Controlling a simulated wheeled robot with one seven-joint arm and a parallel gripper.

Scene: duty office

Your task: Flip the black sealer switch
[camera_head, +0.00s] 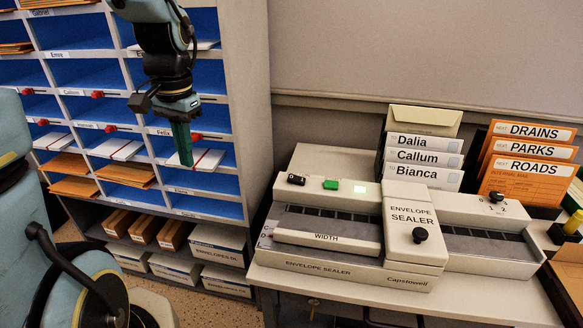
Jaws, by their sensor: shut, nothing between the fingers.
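The envelope sealer (330,268) is a cream machine on a table at the right. A small black switch (296,179) with a white mark sits at the left end of its rear top panel.
The pigeonhole shelf (222,90) with envelopes and red knobs stands at the left. Black knobs (420,234) sit on the sealer. White name cards (424,157) and orange envelopes (525,170) stand behind it. The space between my gripper and the switch looks clear.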

